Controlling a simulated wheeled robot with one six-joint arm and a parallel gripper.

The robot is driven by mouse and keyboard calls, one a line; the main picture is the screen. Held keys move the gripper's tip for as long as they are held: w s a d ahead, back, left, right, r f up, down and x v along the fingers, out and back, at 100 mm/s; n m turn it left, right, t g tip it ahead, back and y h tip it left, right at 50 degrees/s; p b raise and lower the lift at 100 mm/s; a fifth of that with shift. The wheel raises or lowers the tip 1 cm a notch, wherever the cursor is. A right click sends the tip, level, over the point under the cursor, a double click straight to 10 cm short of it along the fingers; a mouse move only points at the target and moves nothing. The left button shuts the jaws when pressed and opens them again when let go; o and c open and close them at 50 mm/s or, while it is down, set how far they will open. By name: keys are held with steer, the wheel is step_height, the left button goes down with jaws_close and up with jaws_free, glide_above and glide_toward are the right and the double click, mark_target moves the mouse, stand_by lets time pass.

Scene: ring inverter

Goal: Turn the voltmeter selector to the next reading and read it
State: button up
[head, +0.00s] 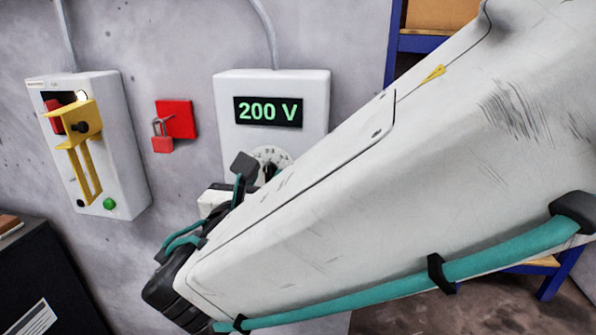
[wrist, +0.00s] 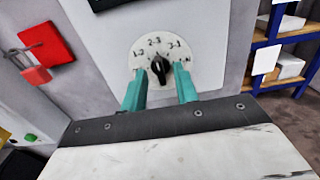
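The voltmeter (head: 315,92) is a white box on the wall, and its display (head: 268,111) reads 200 V in green. Its selector knob (wrist: 158,71) is black, on a round white dial (wrist: 195,35) with marks 1-2, 2-3, 3-1 and one at the right that looks like N. The knob looks roughly upright, towards 2-3. My gripper (wrist: 159,75) is open, its teal fingers below and to either side of the knob with gaps visible. I cannot tell how far the tips stand from the dial. In the head view my arm hides much of the lower box.
A white switch box (head: 127,130) with a yellow lever guard and green button is on the wall at left. A red plate (head: 181,116) with a red padlock (head: 162,142) lies between. A dark cabinet (head: 45,280) stands at lower left. Blue shelving (wrist: 262,50) is at right.

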steer(key=shift+w, duration=0.5)
steer(key=shift+d, duration=0.1)
jaws_close()
steer(key=shift+m, duration=4.4)
